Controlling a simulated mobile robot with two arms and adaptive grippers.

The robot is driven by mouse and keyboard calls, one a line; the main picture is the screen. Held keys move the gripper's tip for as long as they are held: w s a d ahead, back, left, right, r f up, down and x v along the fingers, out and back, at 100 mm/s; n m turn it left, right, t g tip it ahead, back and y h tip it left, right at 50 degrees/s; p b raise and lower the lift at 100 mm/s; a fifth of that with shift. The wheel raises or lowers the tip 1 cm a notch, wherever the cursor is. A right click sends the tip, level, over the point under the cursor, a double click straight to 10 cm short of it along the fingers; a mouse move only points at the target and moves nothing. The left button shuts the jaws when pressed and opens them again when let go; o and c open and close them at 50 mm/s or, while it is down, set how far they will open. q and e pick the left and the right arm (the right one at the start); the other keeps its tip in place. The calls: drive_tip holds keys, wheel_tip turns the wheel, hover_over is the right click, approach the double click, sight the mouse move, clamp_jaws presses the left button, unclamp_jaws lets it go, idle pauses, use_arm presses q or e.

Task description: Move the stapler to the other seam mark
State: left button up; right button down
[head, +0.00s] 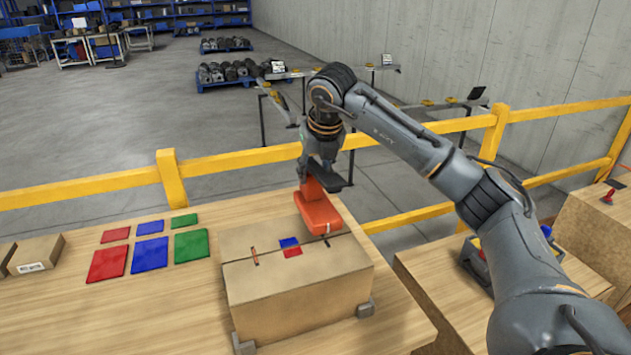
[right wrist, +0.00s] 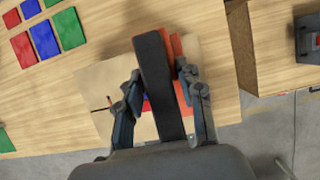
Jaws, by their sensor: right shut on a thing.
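The orange stapler (head: 318,213) with a black handle is at the right part of the cardboard box top (head: 245,285). Its black handle (right wrist: 160,85) runs between the fingers of my right gripper (right wrist: 160,103) in the right wrist view. My right gripper (head: 322,180) is shut on the stapler from above. I cannot tell whether the stapler's base touches the box. A small dark and orange mark (head: 254,257) lies on the seam at left. Another small mark (head: 327,241) shows just below the stapler. My left gripper is not in view.
Blue (head: 288,242) and red (head: 293,252) patches lie mid-seam. Grey corner blocks (head: 365,310) hold the box. Red, blue and green flat pieces (head: 150,250) lie on the table at left. A yellow rail (head: 240,160) runs behind. Another table stands at right.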

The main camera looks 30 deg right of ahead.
sight(315, 183)
drive_tip(key=shift+w+d+f, duration=0.2)
wheel_tip(315, 183, down, 2)
drive_tip(key=shift+d+f+p, duration=0.1)
drive_tip(key=shift+f+p, duration=0.05)
drive_tip(key=shift+p, duration=0.2)
drive_tip(key=shift+f, duration=0.5)
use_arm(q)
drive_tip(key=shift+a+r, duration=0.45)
use_arm(e)
drive_tip(key=shift+f, duration=0.15)
drive_tip(key=c, duration=0.8)
unclamp_jaws()
drive_tip(key=shift+c, duration=0.2)
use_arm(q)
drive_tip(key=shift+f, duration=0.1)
use_arm(e)
drive_tip(key=shift+s, duration=0.1)
